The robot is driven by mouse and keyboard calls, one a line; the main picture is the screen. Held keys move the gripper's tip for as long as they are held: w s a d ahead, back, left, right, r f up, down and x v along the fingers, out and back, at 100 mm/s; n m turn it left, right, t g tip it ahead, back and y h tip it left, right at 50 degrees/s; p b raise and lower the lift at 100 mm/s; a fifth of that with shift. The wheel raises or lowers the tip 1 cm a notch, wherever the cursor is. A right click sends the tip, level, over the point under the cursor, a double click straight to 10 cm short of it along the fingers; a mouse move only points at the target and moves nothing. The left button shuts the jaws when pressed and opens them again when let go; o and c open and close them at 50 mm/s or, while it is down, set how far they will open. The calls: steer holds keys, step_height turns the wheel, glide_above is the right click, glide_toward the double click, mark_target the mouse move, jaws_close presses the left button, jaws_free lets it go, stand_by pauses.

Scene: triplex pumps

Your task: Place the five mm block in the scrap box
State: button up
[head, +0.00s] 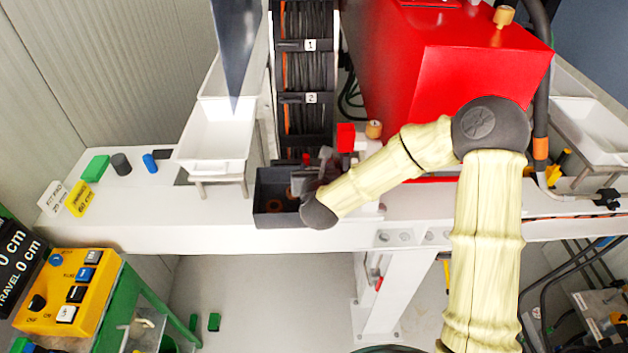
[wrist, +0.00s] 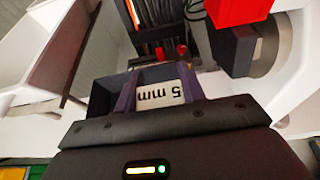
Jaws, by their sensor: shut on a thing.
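A pale block marked "5 mm" (wrist: 163,94) sits between the two dark purple fingers of my gripper (wrist: 160,86) in the wrist view. The gripper is shut on it. A dark grey open box (head: 272,219), probably the scrap box, stands on the white bench in the head view, with brownish rings inside. Part of it shows behind the fingers in the wrist view (wrist: 104,90). In the head view my gripper (head: 306,186) is at the right side of this box, partly hidden by my wrist. I cannot tell the block's height over the box.
A white bin (head: 210,140) stands left of the box, and a cable rack (head: 306,75) rises behind it. A red block (head: 346,137) and a large red housing (head: 460,80) are to the right. Green (head: 95,169), dark grey and blue pieces lie on the left bench.

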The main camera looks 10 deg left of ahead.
steer(key=shift+f+p, duration=0.5)
steer(key=shift+f, duration=1.55)
steer(key=shift+f+b, duration=0.25)
steer(key=shift+b, duration=0.05)
steer(key=o, duration=1)
steer(key=shift+w, duration=0.15)
steer(key=shift+c, duration=0.2)
steer(key=shift+d+r, duration=0.1)
steer(key=shift+d, duration=0.05)
